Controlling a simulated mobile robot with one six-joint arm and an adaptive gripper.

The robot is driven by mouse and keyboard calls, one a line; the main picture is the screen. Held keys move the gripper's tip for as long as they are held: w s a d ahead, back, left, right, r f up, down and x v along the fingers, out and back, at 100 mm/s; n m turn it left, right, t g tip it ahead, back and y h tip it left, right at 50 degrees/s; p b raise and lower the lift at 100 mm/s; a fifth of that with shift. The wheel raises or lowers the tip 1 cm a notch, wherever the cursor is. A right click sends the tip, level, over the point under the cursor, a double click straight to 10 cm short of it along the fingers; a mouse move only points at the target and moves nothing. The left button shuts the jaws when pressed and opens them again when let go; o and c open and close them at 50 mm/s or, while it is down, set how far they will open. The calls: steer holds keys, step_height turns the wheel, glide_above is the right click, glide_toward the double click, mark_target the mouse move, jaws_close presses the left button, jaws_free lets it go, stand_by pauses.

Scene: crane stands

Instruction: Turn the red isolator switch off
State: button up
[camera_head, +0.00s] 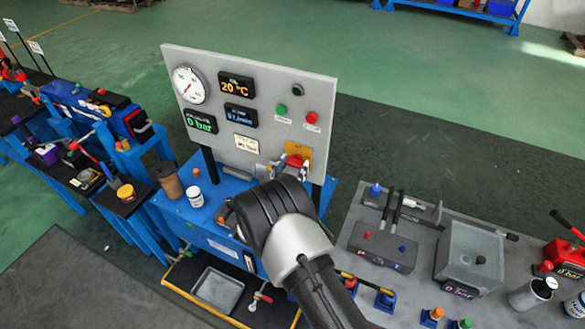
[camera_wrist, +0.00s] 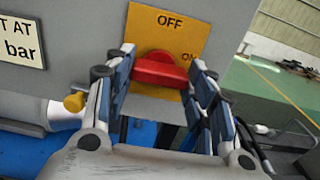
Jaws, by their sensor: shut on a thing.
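The red isolator switch (camera_wrist: 160,70) sits on a yellow plate (camera_wrist: 150,28) marked OFF at the top and ON at the right. Its red handle lies roughly crosswise, its right end just below the ON mark. In the head view the switch (camera_head: 296,160) shows at the lower right of the grey panel (camera_head: 235,75), partly hidden by my gripper. My gripper (camera_wrist: 162,68) has one blue-padded finger on each side of the handle and is shut on it. In the head view my gripper (camera_head: 286,166) reaches the panel from below, with my arm hiding much behind it.
Gauges, displays and push buttons (camera_head: 311,117) fill the panel above the switch. A yellow knob (camera_wrist: 75,102) is left of my gripper. A grey bench (camera_head: 345,290) with equipment is at right.

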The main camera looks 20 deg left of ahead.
steer(key=n+b, duration=0.2)
steer(key=n, duration=0.1)
steer(key=shift+n, duration=0.4)
steer(key=n+b, duration=0.1)
steer(key=n, duration=0.8)
steer(key=shift+r, duration=0.1)
steer(key=n, duration=0.4)
steer(key=shift+a+n, duration=0.1)
steer(key=shift+n, duration=0.3)
steer(key=o, duration=1.1)
steer(key=shift+c, duration=0.2)
